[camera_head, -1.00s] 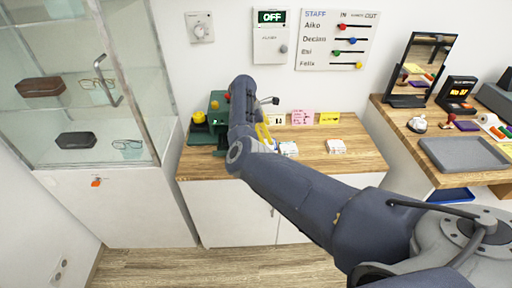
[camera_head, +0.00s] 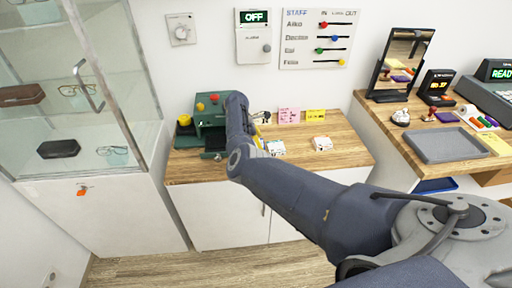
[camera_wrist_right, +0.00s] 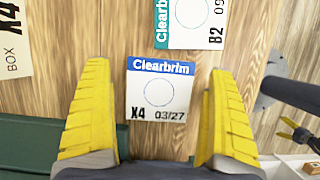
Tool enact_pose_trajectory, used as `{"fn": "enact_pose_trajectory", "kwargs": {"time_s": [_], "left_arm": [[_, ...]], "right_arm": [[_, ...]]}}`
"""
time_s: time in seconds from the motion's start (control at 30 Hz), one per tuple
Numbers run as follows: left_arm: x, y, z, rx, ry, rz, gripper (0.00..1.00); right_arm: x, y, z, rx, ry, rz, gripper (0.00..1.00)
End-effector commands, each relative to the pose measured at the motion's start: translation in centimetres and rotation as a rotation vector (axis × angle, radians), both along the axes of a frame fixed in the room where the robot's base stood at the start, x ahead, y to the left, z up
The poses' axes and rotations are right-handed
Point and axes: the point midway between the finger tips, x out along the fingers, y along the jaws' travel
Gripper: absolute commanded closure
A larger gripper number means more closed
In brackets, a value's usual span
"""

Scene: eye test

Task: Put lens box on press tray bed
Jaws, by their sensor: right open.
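The lens box (camera_wrist_right: 160,92) is white with a blue "Clearbrim" band, marked X4 03/27. It lies flat on the wooden counter. My right gripper (camera_wrist_right: 160,105) has its yellow fingers open on either side of it, with a gap at each side. In the head view the right arm (camera_head: 300,195) hides most of this gripper. The green press (camera_head: 208,110) stands left of it; its low tray bed (camera_head: 212,155) is partly hidden by the arm. A yellow-and-black gripper (camera_wrist_right: 298,133), apparently my left, shows small at the wrist view's right edge.
A teal-banded box marked B2 (camera_wrist_right: 192,22) lies just beyond the lens box. Upright cards (camera_head: 289,116) line the back. A glass cabinet (camera_head: 75,110) stands left. A grey tray (camera_head: 450,146) lies on the right counter.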

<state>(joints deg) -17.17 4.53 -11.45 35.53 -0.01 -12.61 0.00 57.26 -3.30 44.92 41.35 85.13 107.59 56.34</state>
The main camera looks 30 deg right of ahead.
Motion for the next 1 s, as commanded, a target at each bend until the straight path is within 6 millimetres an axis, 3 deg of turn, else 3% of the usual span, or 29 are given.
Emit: {"fn": "enact_pose_trajectory", "kwargs": {"time_s": [0.13,0.6,1.0], "left_arm": [[-0.08,0.03,-0.01,0.0,0.001,0.0,0.14],[-0.09,0.07,0.0,0.0,0.001,-0.001,0.14],[-0.08,0.08,0.0,0.0,0.001,-0.001,0.14]], "right_arm": [[0.0,0.01,0.02,0.0,0.0,0.0,0.11],[0.01,0.01,0.06,0.0,0.0,0.0,0.65],[0.07,0.0,0.65,-0.001,0.0,0.0,0.67]]}}
